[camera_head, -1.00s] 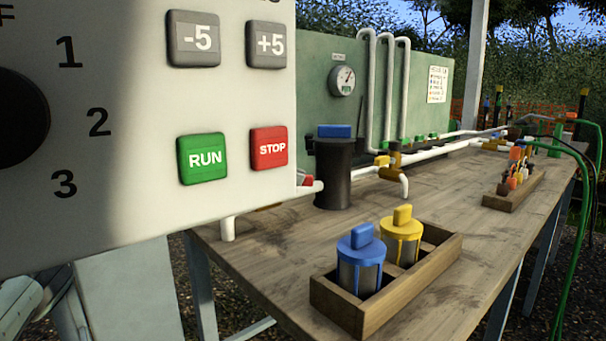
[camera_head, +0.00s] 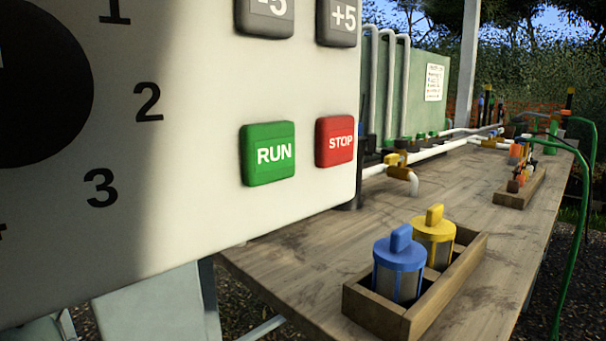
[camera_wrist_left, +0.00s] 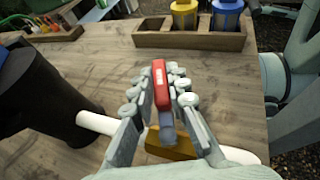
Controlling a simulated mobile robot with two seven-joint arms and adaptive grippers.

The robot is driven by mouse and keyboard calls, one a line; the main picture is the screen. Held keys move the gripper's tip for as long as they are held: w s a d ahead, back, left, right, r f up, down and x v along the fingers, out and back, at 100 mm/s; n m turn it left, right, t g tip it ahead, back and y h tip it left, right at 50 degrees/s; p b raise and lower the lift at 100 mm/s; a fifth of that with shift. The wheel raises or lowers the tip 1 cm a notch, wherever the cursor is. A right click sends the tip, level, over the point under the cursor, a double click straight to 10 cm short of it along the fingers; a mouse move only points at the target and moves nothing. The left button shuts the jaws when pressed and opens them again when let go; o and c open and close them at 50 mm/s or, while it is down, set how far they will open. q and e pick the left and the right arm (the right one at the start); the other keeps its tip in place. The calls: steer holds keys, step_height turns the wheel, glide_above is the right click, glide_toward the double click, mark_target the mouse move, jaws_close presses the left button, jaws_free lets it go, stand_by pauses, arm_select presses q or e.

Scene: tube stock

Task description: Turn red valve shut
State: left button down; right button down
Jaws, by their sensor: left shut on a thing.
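The red valve handle (camera_wrist_left: 161,88) shows in the left wrist view, above a brass valve body (camera_wrist_left: 168,146) on a white pipe (camera_wrist_left: 98,122). Its long side points up the picture, while the pipe runs from left to right. My left gripper (camera_wrist_left: 160,76) is shut on the handle, with its fingers along both sides. In the head view the red valve and my left gripper are hidden, apparently behind the white control panel (camera_head: 190,215). My right gripper is in neither view.
The panel, with green RUN (camera_head: 268,153) and red STOP (camera_head: 336,141) buttons, fills the near left. A wooden tray (camera_head: 378,312) holds blue and yellow canisters. A dark cylinder (camera_wrist_left: 45,90) stands left of the valve. Bare tabletop (camera_head: 330,235) lies between.

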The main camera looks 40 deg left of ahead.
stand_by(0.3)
arm_select(q)
steer(key=c, duration=1.5)
jaws_free()
steer(key=shift+a+f, duration=0.1)
